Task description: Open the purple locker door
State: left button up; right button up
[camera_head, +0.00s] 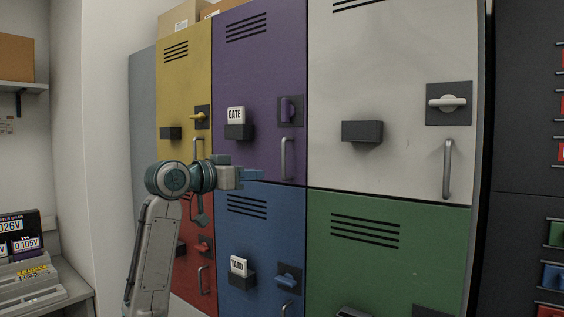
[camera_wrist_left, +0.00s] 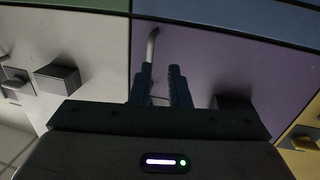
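The purple locker door (camera_head: 258,70) is in the upper row between the yellow and white doors, and looks closed. It has a grey vertical bar handle (camera_head: 288,158) at its lower right and a purple latch knob (camera_head: 287,110), standing upright, above it. My left gripper (camera_head: 254,175) is in front of the door's lower edge, just left of the handle in the picture. In the left wrist view its blue fingers (camera_wrist_left: 161,72) are apart, and the handle (camera_wrist_left: 152,45) shows just beyond the left finger's tip. I cannot tell whether they touch. My right gripper is not in view.
A dark holder with a GATE card (camera_head: 236,116) sticks out from the purple door. White (camera_head: 390,80), yellow (camera_head: 182,85), blue (camera_head: 250,225), green (camera_head: 380,265) and red lockers surround it. A shelf with devices (camera_head: 40,285) stands at the lower left.

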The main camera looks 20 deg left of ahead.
pick_arm(q)
send_near(282, 155)
jog(key=shift+m+h, duration=0.3)
jog(key=p+x, duration=0.4)
jog(key=x, duration=0.5)
jog(key=shift+w, duration=0.45)
jog(key=shift+w+d+f, duration=0.15)
jog(key=shift+w+d, duration=0.1)
jog(key=shift+w, duration=0.15)
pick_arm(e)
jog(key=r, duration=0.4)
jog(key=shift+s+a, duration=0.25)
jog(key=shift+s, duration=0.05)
pick_arm(q)
grip_shut()
